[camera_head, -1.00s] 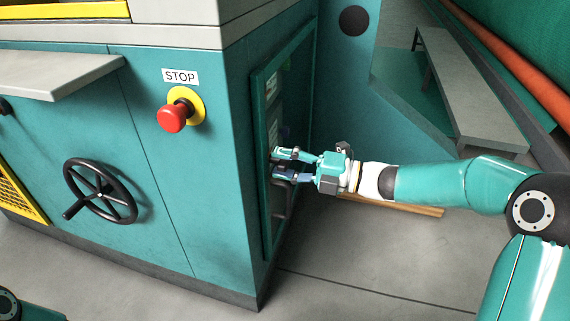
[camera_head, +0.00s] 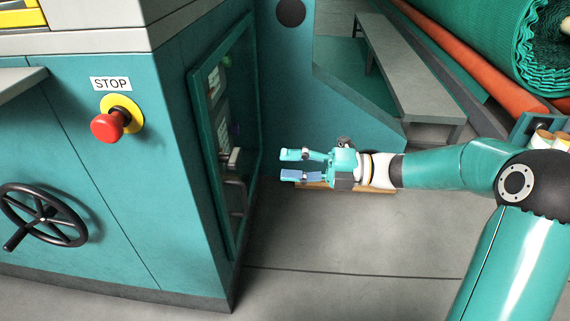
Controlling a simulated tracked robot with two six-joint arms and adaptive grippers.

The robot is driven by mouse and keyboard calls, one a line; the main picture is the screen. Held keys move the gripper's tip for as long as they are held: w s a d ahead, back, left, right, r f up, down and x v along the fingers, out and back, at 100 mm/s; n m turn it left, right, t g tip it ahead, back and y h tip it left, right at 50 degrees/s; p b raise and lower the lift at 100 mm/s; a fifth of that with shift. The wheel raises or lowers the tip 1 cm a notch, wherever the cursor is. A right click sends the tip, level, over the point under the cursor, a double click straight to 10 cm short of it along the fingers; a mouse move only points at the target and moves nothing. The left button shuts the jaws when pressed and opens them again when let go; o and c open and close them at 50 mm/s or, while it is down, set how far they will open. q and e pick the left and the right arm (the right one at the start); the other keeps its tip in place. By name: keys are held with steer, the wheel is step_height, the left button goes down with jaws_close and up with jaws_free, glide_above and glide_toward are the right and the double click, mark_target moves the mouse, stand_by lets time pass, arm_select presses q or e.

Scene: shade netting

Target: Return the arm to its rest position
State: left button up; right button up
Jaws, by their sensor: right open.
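My right arm (camera_head: 450,168) comes in from the right of the head view. Its gripper (camera_head: 288,165) points left, with its two fingers apart and nothing between them. It hangs in the air to the right of the teal cabinet's side panel (camera_head: 200,140), with a visible gap between the fingertips and the panel. A handle (camera_head: 236,196) on that panel is clear of the gripper. My left gripper is not in view.
The cabinet front has a red STOP button (camera_head: 107,127) and a black handwheel (camera_head: 40,215). A wooden piece (camera_head: 315,186) lies behind the gripper. A grey bench (camera_head: 400,75) and a green netting roll (camera_head: 520,50) stand at the back right. Floor (camera_head: 340,245) in front is clear.

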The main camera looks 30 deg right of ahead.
stand_by(0.3)
steer(key=w+a+f+m+h, duration=0.1)
steer(key=a+f+m+h, duration=0.15)
steer(key=f+m, duration=0.55)
steer(key=w+a+f+m+h, duration=0.2)
steer(key=f+m+h, duration=0.2)
steer(key=f+m, duration=0.45)
steer(key=w+a+f+m+h, duration=0.1)
steer(key=a+f+m+h, duration=0.15)
steer(key=f+m, duration=0.55)
steer(key=s+a+f+m+g+h, duration=0.1)
steer(key=s+a+f+m+g, duration=0.15)
steer(key=s+f, duration=0.45)
steer(key=s+a+f+m+g, duration=0.2)
steer(key=s+f+g, duration=0.25)
steer(key=s, duration=0.45)
steer(key=s+a+f+m+g+h, duration=0.1)
steer(key=s+a+f+m+g, duration=0.2)
steer(key=s+f, duration=0.45)
step_height(320, 180, up, 45)
steer(key=p, duration=4.4)
steer(key=shift+w+d+n+t, duration=0.2)
steer(key=shift+d+n+t, duration=0.1)
steer(key=shift+d, duration=0.1)
steer(key=shift+f, duration=0.1)
